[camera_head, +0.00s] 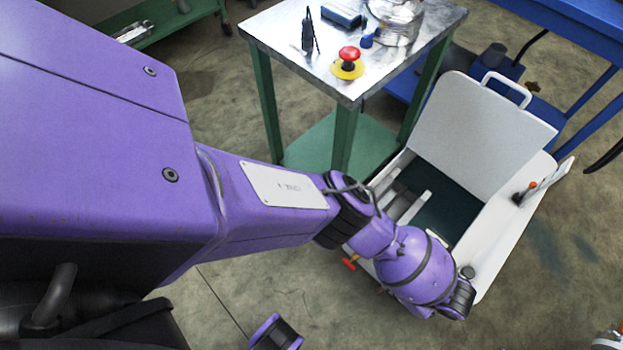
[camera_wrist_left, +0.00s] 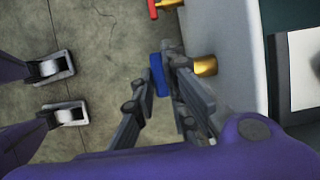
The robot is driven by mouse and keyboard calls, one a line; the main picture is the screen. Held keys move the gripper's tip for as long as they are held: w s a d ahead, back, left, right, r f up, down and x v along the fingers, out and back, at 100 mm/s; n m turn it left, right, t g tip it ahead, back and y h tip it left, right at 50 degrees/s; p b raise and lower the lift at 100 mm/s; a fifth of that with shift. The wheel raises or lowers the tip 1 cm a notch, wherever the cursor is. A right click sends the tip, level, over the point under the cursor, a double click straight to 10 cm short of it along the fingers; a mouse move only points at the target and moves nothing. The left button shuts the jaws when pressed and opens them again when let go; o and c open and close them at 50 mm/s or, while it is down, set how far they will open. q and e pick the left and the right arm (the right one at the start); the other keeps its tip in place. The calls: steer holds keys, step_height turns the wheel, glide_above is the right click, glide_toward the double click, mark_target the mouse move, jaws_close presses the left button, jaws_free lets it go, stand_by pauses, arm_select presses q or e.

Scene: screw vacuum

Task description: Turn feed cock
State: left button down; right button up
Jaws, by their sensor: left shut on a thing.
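The white machine (camera_wrist_left: 228,40) has two brass cocks on its side in the left wrist view. One has a red handle (camera_wrist_left: 154,9) at the top; a red handle also shows in the head view (camera_head: 350,263). The other has a blue handle (camera_wrist_left: 158,76) and a brass stub (camera_wrist_left: 205,66). My left gripper (camera_wrist_left: 160,80) is shut on the blue handle, with its fingers beside the machine wall. In the head view my left wrist hides the gripper and the blue handle. Which cock is the feed cock is not marked. My right gripper is not in view.
The machine's lid (camera_head: 480,125) stands open over its dark inside. A metal-topped table (camera_head: 390,65) with a red emergency button (camera_head: 349,54) stands behind. A blue bench (camera_head: 585,30) is at the upper right. Concrete floor is free at the lower right.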

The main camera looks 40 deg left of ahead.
arm_select(q)
steer(key=c, duration=1.8)
jaws_free()
steer(key=shift+a+r, duration=0.1)
steer(key=shift+r, duration=0.05)
steer(key=shift+o, duration=0.2)
steer(key=shift+w, duration=0.1)
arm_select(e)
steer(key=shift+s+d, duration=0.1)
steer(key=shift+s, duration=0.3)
arm_select(q)
steer(key=shift+r, duration=0.1)
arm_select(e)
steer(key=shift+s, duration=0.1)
arm_select(q)
steer(key=v, duration=1.2)
steer(key=shift+f, duration=0.2)
